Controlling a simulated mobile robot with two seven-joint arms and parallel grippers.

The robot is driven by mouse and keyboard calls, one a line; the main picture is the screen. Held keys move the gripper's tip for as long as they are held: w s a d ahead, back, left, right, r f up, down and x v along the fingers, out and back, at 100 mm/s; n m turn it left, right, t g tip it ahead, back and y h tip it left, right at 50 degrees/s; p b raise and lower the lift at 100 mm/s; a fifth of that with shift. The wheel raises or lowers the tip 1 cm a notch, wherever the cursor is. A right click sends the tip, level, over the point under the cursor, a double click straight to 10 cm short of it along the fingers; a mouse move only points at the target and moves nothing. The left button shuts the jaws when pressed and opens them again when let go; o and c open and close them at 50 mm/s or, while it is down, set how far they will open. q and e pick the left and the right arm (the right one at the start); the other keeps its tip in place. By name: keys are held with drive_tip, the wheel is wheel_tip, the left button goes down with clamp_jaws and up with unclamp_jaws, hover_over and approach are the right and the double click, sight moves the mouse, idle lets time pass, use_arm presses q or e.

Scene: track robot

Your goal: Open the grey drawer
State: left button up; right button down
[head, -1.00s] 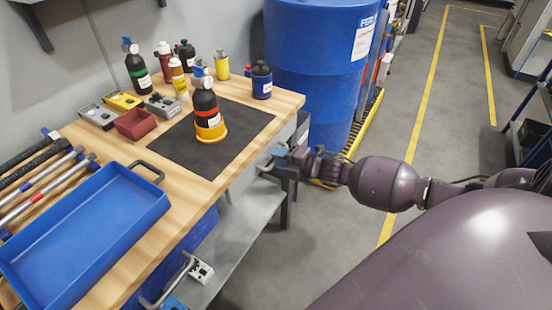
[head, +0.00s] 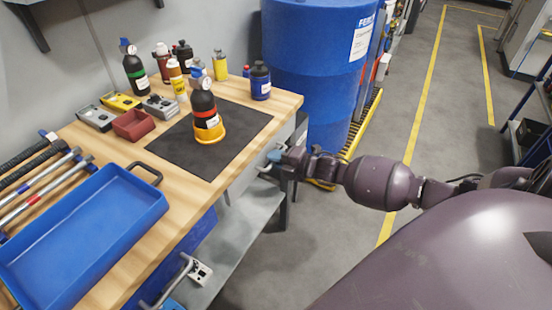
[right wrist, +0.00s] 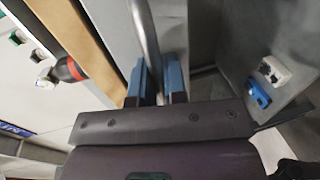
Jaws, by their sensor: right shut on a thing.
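The grey drawer (head: 243,180) sits under the right part of the wooden workbench top. Its front looks about flush with the bench edge, and I see no clear gap. In the right wrist view the drawer's front (right wrist: 110,35) carries a grey bar handle (right wrist: 145,35). My right gripper (head: 272,160) is at the drawer's front. In the right wrist view its two blue fingers (right wrist: 157,82) stand on either side of the handle, shut on it. The far end of the handle is hidden between the fingers. My left gripper is not in view.
The workbench (head: 190,195) bears a blue tray (head: 85,230), a dark mat (head: 240,135) with a bottle in a yellow cup (head: 208,125), and several bottles. A blue drum (head: 315,60) stands behind the drawer. A grey lower shelf (head: 245,225) lies below. Floor at right is clear.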

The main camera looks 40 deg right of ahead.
use_arm(q)
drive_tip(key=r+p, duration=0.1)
drive_tip(key=p, duration=0.1)
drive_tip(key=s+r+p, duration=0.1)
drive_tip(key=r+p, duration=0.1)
drive_tip(key=p, duration=0.1)
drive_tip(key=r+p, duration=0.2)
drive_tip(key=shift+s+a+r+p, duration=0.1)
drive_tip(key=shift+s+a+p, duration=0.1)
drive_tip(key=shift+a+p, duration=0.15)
use_arm(e)
drive_tip(key=f+v, duration=0.3)
drive_tip(key=v, duration=1.1)
drive_tip(key=s+f+v, duration=0.1)
drive_tip(key=f+v, duration=0.2)
drive_tip(key=v, duration=1.1)
drive_tip(key=shift+s+d, duration=0.15)
drive_tip(key=shift+d, duration=0.2)
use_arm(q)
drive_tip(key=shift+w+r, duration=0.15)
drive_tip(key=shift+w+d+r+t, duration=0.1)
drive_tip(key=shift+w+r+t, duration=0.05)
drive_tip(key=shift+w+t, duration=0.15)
use_arm(e)
drive_tip(key=c, duration=1.2)
unclamp_jaws()
